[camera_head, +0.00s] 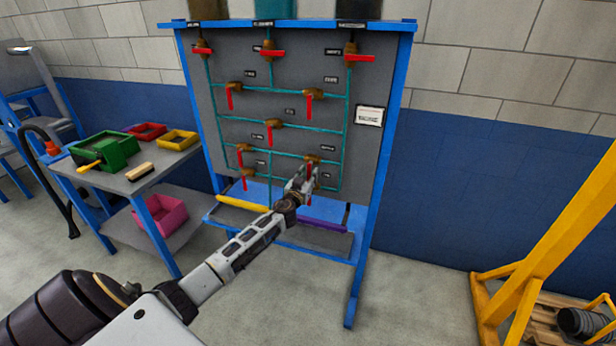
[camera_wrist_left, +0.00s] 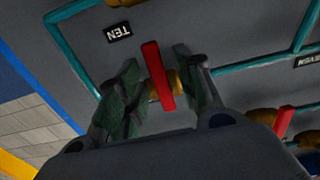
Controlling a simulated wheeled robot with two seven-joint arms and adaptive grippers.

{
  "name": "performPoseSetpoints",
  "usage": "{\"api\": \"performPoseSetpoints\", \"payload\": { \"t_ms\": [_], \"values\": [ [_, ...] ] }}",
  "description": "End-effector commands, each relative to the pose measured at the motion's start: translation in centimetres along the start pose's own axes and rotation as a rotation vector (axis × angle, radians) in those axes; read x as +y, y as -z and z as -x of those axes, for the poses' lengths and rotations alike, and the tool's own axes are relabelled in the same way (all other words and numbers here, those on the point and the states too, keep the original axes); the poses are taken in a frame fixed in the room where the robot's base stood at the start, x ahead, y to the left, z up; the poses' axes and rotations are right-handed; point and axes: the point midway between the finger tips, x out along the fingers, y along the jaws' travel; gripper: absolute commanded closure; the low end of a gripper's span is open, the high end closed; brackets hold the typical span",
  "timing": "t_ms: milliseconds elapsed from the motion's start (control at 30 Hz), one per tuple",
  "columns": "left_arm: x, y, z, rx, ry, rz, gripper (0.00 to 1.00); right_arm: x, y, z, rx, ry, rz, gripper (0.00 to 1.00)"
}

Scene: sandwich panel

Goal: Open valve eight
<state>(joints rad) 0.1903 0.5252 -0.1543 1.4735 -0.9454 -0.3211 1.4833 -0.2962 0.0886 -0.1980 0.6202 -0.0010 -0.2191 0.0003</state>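The valve panel (camera_head: 220,110) carries several valves with red lever handles on teal pipes. My left gripper (camera_head: 305,181) is at the lower right valve (camera_head: 313,160). In the left wrist view, that valve's red handle (camera_wrist_left: 157,76) stands between the two fingers of the left gripper (camera_wrist_left: 157,88). Gaps show on both sides, so the gripper looks open around it. A "TEN" label (camera_wrist_left: 118,32) shows beside this handle in the upside-down wrist view. I cannot make out a label reading eight; the labels in the head view are too small to read. My right gripper is not in view.
Another valve handle (camera_wrist_left: 284,122) is at the wrist view's right. A side table (camera_head: 150,182) with a green bin (camera_head: 118,150) and other bins stands left of the panel. A yellow frame (camera_head: 550,250) stands at right. Floor between panel and yellow frame is clear.

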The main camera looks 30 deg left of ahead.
Motion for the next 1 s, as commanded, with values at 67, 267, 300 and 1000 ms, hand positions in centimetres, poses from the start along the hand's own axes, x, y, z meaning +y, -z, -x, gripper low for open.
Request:
{"api": "performPoseSetpoints", "payload": {
  "t_ms": [67,267,300,1000],
  "values": [
    [0.01,0.00,-0.04,0.000,0.000,0.000,0.64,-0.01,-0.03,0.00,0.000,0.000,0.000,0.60],
    [0.01,-0.02,-0.03,0.000,0.000,0.000,0.64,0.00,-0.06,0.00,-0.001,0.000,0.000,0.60],
    [0.01,-0.02,-0.03,0.000,0.000,0.000,0.68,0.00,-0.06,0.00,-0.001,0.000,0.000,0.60],
    [-0.02,-0.05,-0.01,-0.001,0.000,-0.007,1.00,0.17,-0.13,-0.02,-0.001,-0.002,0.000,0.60]
  ]
}}
